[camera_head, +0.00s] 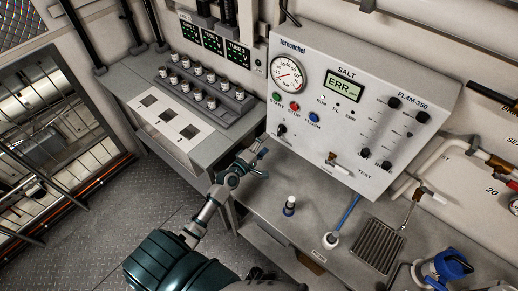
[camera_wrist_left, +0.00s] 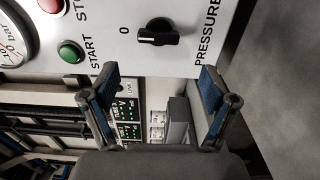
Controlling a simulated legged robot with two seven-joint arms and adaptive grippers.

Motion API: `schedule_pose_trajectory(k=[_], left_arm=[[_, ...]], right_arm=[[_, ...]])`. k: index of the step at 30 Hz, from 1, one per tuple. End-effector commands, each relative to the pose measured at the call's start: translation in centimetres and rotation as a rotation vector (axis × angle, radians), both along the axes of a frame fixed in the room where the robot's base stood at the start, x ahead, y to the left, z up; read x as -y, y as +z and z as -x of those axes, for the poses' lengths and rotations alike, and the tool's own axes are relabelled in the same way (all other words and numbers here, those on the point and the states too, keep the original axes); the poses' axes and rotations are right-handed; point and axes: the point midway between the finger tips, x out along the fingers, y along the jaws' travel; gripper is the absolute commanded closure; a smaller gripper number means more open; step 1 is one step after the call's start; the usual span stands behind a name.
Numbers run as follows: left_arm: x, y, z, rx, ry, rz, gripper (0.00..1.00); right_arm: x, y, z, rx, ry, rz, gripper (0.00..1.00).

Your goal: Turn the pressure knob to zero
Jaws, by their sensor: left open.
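The black pressure knob (camera_wrist_left: 158,33) is on the white panel at the top middle of the left wrist view. A "0" is printed to its left and "PRESSURE" to its right. Its grip bar lies roughly crosswise in that view; I cannot surely tell which end is the pointer. In the head view the knob (camera_head: 281,130) is small, at the panel's lower left. My left gripper (camera_wrist_left: 160,78) is open, its two fingers apart with nothing between them, close to the knob but not around it. In the head view the left gripper (camera_head: 258,152) is just below-left of the knob. My right gripper does not show.
The panel (camera_head: 340,52) carries a round gauge (camera_head: 287,74), a display reading "ERR" (camera_head: 342,86), and green, red and blue buttons. The green start button (camera_wrist_left: 70,52) is near the left finger. A bench (camera_head: 270,197) with a small bottle (camera_head: 290,206) lies below.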

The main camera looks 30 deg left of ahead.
Motion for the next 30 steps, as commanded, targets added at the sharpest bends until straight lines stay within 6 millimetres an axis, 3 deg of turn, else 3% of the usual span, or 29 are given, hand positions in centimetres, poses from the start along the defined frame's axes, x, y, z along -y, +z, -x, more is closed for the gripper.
schedule_pose_trajectory(k=[3, 9, 25, 28, 30], left_arm=[[-0.4, -0.1, 2.2, -0.002, 0.0, -0.001, 0.15], [-0.7, 0.0, 3.9, 0.0, 0.0, 0.001, 0.15], [-0.7, 0.0, 4.0, 0.0, 0.0, 0.001, 0.15], [0.2, -0.5, 4.4, -0.015, -0.022, -0.034, 0.15], [2.1, -1.5, 5.3, -0.052, -0.076, -0.114, 0.15]], right_arm=[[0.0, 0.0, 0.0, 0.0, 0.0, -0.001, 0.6], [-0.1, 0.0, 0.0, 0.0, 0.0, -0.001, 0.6], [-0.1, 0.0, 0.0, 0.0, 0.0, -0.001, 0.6], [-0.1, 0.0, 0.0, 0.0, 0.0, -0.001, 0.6], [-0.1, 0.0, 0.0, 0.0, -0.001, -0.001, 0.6]])
